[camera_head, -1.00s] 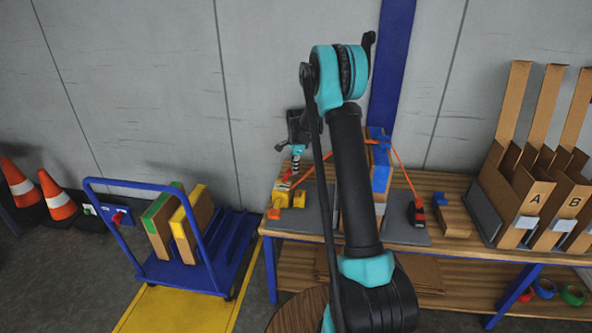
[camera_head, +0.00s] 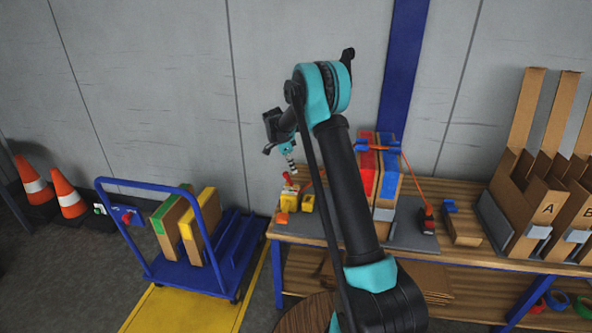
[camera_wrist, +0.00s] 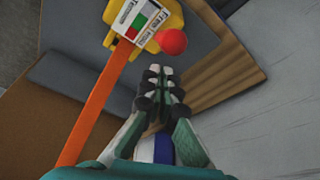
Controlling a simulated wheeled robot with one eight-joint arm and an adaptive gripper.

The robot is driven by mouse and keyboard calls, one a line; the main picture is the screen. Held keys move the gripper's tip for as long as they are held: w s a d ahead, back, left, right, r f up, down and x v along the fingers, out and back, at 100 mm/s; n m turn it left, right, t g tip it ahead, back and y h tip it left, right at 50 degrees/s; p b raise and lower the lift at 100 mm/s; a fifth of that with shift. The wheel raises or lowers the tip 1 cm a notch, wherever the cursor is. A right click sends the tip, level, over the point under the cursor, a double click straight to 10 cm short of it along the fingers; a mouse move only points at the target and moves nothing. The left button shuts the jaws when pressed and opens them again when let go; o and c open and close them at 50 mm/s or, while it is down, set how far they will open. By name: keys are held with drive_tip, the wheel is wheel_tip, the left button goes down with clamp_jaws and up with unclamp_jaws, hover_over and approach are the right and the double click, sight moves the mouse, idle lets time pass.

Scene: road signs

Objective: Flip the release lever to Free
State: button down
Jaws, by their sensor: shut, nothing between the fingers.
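The release lever shows as a red round knob (camera_wrist: 172,40) on a yellow strap device (camera_wrist: 125,18) in the wrist view. A label with green and red fields (camera_wrist: 133,22) lies beside the knob; its lettering is too small to read surely. An orange strap (camera_wrist: 92,110) runs from the device. My gripper (camera_wrist: 161,70) is shut and empty, its fingertips just below the knob in the picture, seemingly apart from it. In the head view, the yellow device (camera_head: 307,201) stands at the bench's left end, with my gripper (camera_head: 291,168) above it.
Strapped boxes with red (camera_head: 367,170) and blue tops stand right of the device, partly behind my arm. A red-and-black piece (camera_head: 428,222) holds the strap's right end. Cardboard bins (camera_head: 540,210) stand farther right; a blue cart (camera_head: 190,270) stands left of the bench.

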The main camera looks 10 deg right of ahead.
drive_tip(key=shift+r, duration=0.15)
drive_tip(key=shift+r, duration=0.65)
drive_tip(key=w+a+r, duration=0.1)
drive_tip(key=a+r, duration=0.3)
drive_tip(key=r, duration=0.4)
drive_tip(key=shift+w+r, duration=0.15)
drive_tip(key=shift+w, duration=0.2)
drive_tip(key=shift+a, duration=0.1)
drive_tip(key=shift+s, duration=0.1)
